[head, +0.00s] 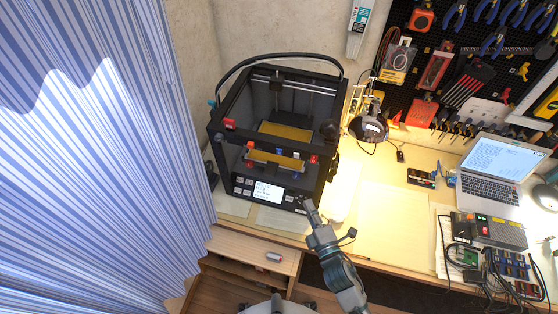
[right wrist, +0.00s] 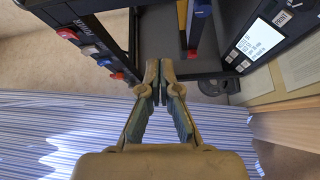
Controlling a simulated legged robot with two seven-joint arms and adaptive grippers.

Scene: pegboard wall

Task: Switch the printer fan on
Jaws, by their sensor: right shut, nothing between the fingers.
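The 3D printer (head: 215,150) is a black open frame on the desk, in the middle of the head view. Its front panel (head: 268,192) has a lit screen and several buttons; the screen also shows in the right wrist view (right wrist: 262,40). A dark bar with several coloured parts, red, pale and blue, crosses the right wrist view (right wrist: 92,50). I cannot tell which part is the fan switch. My right gripper (head: 306,202) is shut and empty near the panel's right end; its closed fingertips show in the right wrist view (right wrist: 158,72). My left gripper is out of view.
A black lamp (head: 368,126) stands right of the printer. A laptop (head: 487,178) and cabled electronics (head: 488,232) are on the right. Tools hang on the pegboard (head: 470,55). A striped curtain (head: 90,170) hangs on the left. The desk middle (head: 390,220) is mostly clear.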

